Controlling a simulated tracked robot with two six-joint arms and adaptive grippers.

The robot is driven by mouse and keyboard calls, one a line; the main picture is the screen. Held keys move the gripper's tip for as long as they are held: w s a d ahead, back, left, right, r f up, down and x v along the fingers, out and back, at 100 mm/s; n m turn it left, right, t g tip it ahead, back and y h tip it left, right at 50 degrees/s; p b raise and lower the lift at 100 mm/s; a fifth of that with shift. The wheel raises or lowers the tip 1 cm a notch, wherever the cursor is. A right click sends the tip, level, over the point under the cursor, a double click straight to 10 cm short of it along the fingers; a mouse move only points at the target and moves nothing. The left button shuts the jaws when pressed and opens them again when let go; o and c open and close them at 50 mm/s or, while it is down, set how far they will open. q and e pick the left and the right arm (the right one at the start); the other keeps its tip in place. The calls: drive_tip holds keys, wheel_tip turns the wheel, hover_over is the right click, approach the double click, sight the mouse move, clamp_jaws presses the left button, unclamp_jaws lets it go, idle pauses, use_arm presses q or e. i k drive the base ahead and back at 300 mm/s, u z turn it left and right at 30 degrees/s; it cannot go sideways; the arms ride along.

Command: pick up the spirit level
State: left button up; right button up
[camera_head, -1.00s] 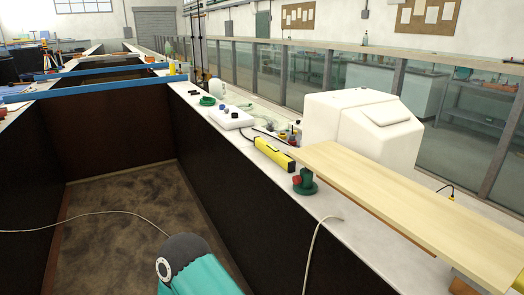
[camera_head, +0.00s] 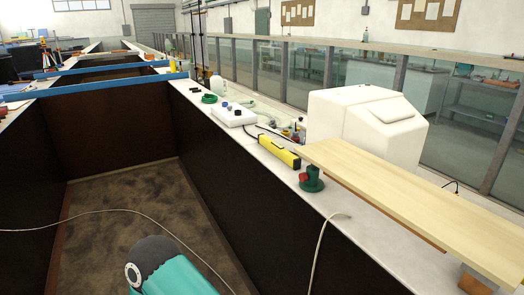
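The yellow spirit level (camera_head: 279,152) lies on the pale ledge along the top of the dark tank wall, right of the picture's middle. It looks like a long yellow bar with dark parts, pointing away from me at a slant. Its near end is close to the wooden board and a green and red fitting. Neither of my grippers is in view. Only a teal arm link of mine with a dark grey joint shows at the bottom, well apart from the level.
The green and red fitting (camera_head: 312,180) stands just in front of the level. A wooden board (camera_head: 415,195) and a white box-shaped housing (camera_head: 365,128) are to the right. A white control box (camera_head: 235,116) lies beyond it. The tank interior is open, with a thin cable across it.

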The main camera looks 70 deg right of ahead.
sight(294, 162)
drive_tip(key=u, duration=0.05)
drive_tip(key=i, duration=1.75)
drive_tip(key=z, duration=3.15)
drive_tip(key=i, duration=1.15)
drive_tip(key=u, duration=0.4)
